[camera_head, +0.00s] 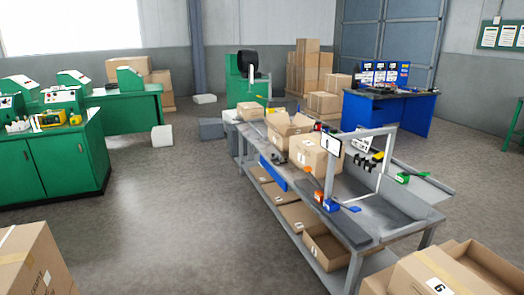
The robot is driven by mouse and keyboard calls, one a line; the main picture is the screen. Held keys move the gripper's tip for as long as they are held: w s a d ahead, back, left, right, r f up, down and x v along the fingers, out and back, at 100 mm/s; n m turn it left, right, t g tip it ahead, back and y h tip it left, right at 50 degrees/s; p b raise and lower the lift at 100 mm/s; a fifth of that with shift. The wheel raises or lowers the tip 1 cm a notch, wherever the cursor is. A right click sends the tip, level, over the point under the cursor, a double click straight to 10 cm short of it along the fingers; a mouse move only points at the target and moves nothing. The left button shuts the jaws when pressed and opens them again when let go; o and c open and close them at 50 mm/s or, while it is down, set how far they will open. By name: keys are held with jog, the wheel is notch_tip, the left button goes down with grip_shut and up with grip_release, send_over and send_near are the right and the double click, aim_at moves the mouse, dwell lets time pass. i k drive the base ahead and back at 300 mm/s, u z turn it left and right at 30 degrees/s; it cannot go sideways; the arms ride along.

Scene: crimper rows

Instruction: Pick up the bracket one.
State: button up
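I cannot make out a bracket for certain; the small parts are too small to tell. A grey workbench (385,229) runs from the centre to the lower right. Near its front end lie a small orange part (318,197) and a small blue part (331,205), close together. A green part (403,178) lies on the bench's right side. Several dark parts (367,162) show at the grey upright frame (388,165) on the bench. My gripper is not in view.
Cardboard boxes stand on the bench (316,155), on its lower shelf (297,216), and at the lower left (35,262) and lower right (440,275). Green cabinets (50,165) stand left, a blue desk (400,113) behind. The floor (180,220) left of the bench is clear.

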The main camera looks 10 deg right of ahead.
aim_at(357, 159)
jog(key=z, duration=0.1)
jog(key=i, duration=1.2)
jog(key=z, duration=1)
jog(key=k, duration=0.9)
jog(key=u, duration=0.4)
jog(key=i, duration=0.1)
jog(key=z, duration=0.25)
